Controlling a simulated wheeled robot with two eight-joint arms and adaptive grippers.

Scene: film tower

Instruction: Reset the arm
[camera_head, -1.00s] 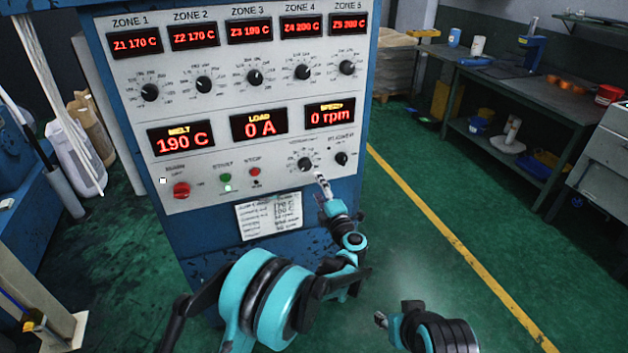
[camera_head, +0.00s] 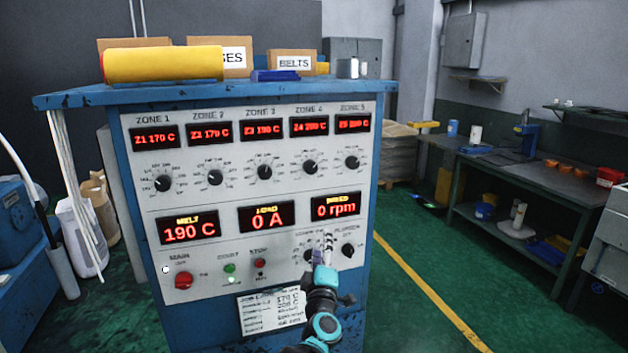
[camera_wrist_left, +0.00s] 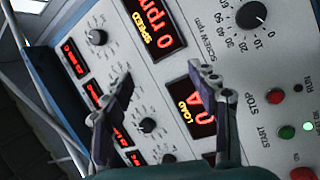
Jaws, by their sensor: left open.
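My left gripper (camera_head: 324,244) is in front of the lower right of the control panel (camera_head: 200,285), partly covering the screw rpm knob (camera_head: 309,256) in the head view. In the left wrist view my left gripper (camera_wrist_left: 163,82) has its two fingers spread apart with nothing between them. The panel's displays and knobs lie beyond the fingers, and the screw rpm knob (camera_wrist_left: 251,15) shows clear of them. My right gripper is not in view.
The blue cabinet top (camera_head: 75,98) carries a yellow roll (camera_head: 163,64) and boxes, including a belts box (camera_head: 293,63). The green start button (camera_head: 230,268) and red stop button (camera_head: 258,263) sit left of my arm. A workbench (camera_head: 500,160) stands at right, with open floor before it.

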